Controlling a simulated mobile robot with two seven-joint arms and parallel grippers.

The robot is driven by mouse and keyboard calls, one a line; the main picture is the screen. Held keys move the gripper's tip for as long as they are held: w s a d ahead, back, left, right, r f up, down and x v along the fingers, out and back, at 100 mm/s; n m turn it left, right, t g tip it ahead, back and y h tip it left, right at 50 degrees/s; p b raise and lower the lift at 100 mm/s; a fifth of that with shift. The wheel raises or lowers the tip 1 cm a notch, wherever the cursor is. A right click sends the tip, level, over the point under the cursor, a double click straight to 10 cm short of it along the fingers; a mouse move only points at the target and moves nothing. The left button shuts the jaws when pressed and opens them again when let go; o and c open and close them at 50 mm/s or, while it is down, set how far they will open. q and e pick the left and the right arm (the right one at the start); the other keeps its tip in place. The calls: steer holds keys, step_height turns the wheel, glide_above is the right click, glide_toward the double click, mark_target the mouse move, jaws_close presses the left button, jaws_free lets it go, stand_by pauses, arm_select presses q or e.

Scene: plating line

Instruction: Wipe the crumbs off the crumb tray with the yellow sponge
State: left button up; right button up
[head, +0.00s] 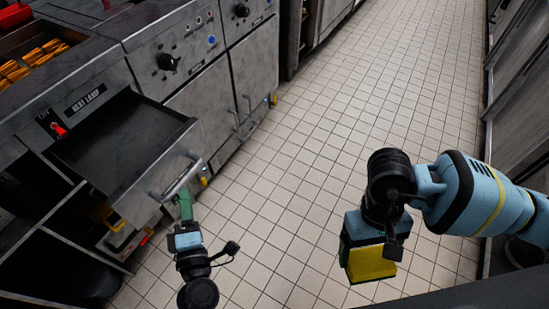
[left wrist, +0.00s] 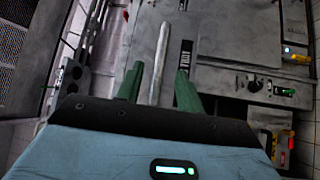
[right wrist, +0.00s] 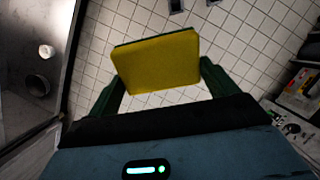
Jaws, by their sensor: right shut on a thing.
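The crumb tray (head: 118,140) is a dark, flat, pulled-out tray under the heat lamp label at the left in the head view. Its metal handle (head: 178,178) sticks out at the front. I cannot make out crumbs on it. My left gripper (head: 184,204) is at this handle; in the left wrist view its green fingers (left wrist: 158,88) stand open on both sides of a metal bar, with gaps. My right gripper (right wrist: 160,82) is shut on the yellow sponge (right wrist: 157,62). The sponge also shows in the head view (head: 370,264), held over the floor, well right of the tray.
Steel cabinets with knobs (head: 167,62) stand behind the tray. A bin of fries (head: 35,58) is at the top left. Open shelves (head: 45,232) lie below the tray. The tiled floor (head: 350,90) between the counters is clear.

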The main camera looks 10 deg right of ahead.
mark_target(183, 177)
arm_select(q)
steer(key=w, duration=0.6)
steer(key=shift+w+a+r, duration=0.3)
steer(key=shift+a+r, duration=0.1)
steer(key=shift+c, duration=0.4)
jaws_close()
